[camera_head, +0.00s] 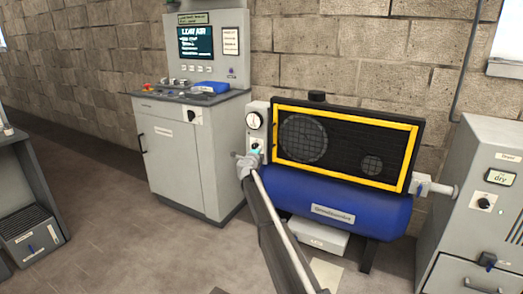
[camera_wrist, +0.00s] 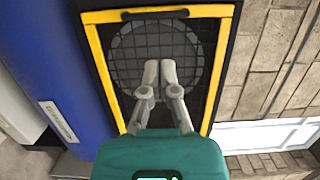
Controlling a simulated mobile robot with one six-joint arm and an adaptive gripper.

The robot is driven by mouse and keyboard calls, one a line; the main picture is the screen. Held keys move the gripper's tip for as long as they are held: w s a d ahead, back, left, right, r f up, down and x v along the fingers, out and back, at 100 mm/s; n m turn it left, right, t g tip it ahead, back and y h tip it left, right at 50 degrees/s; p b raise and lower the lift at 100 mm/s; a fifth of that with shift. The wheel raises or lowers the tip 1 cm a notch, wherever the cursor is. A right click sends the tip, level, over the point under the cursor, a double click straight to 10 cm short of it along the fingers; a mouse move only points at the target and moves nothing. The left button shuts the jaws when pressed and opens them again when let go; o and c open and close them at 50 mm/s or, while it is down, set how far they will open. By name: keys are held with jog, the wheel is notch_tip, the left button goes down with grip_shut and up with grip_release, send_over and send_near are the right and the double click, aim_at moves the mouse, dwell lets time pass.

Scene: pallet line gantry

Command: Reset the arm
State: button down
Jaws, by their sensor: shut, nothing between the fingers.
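My gripper (camera_wrist: 159,68) shows in the wrist view with its two grey fingers together and nothing held between them. Its teal body fills the bottom of that view. The fingers overlap the round fan behind the black mesh grille (camera_wrist: 118,65) of the compressor; the gap between them and the mesh cannot be judged. In the head view my arm reaches up from the bottom middle, and its end is in front of the compressor's left side, close to the gauge (camera_head: 253,121). The fingers are too small to make out there.
The compressor has a yellow-framed grille (camera_head: 345,146) and a blue tank (camera_head: 375,214). A control cabinet (camera_head: 178,150) with a screen (camera_head: 195,43) stands to its left. A grey dryer cabinet (camera_head: 478,225) stands at the right. Open floor (camera_head: 110,235) lies at the left front.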

dwell(0.3)
jog(key=s+d+f+n+g+y, duration=0.1)
jog(key=s+d+f+n+g, duration=0.7)
jog(key=s, duration=1.1)
jog(key=s+d+f+n+g+y, duration=0.1)
jog(key=s+d+f+n+g, duration=0.35)
jog(key=s+d, duration=1.05)
jog(key=s+d+f+n+g+y, duration=0.1)
jog(key=s+d+f+n+g, duration=0.6)
jog(key=s, duration=1.6)
notch_tip(320, 180, up, 30)
jog(key=a+t+p, duration=0.2)
jog(key=p, duration=2.7)
jog(key=shift+w+n, duration=0.35)
jog(key=shift+w, duration=0.05)
jog(key=c, duration=1.4)
grip_release()
